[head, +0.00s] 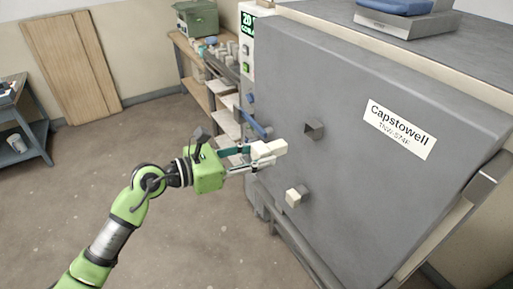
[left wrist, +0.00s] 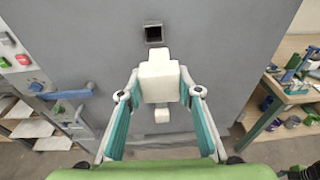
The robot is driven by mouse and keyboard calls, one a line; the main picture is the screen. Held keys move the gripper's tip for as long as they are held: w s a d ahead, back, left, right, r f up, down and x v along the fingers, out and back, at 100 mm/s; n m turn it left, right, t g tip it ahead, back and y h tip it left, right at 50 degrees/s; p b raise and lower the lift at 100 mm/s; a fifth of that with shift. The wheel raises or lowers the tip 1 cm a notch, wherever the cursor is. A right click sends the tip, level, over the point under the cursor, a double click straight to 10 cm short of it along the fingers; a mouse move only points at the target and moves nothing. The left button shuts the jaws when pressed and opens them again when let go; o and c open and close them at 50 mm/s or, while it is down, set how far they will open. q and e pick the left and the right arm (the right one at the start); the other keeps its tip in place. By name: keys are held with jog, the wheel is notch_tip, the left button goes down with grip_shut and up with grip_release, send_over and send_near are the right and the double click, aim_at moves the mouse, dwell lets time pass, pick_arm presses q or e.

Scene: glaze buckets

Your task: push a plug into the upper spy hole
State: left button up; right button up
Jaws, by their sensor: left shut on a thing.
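My left gripper (head: 262,157) is shut on a pale, blocky plug (head: 277,147). It holds the plug in front of the grey kiln door, left of the upper spy hole (head: 314,129) in the head view. The upper spy hole is an open, dark square. In the left wrist view, the plug (left wrist: 159,80) sits between the fingertips of the left gripper (left wrist: 160,92), its narrow end just below the hole (left wrist: 154,34) in the picture. The plug looks apart from the door. A second pale plug (head: 295,197) sticks out of the door lower down. My right gripper is not in view.
The kiln door (head: 355,185) carries a "Capstowell" label (head: 398,129). A blue handle (head: 255,125) and control panel (head: 247,50) are at its left edge. A wooden shelf bench (head: 196,72) stands behind.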

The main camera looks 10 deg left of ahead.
aim_at(283, 141)
pick_arm(q)
jog(key=shift+w+a+r, duration=0.15)
jog(key=shift+w+r, duration=0.1)
jog(key=shift+w, duration=0.05)
jog(key=shift+w+d, duration=0.3)
jog(key=shift+w, duration=0.05)
jog(key=x, duration=0.3)
jog(key=shift+w+d+r+p, duration=0.1)
jog(key=shift+d+r+p, duration=0.1)
jog(key=shift+r+p, duration=0.15)
jog(key=shift+x, duration=1.15)
jog(key=shift+r, duration=0.1)
jog(key=shift+w+d, duration=0.2)
jog(key=shift+d, duration=0.1)
jog(key=shift+w+d, duration=0.15)
jog(key=shift+w+d, duration=0.45)
jog(key=shift+d, duration=0.1)
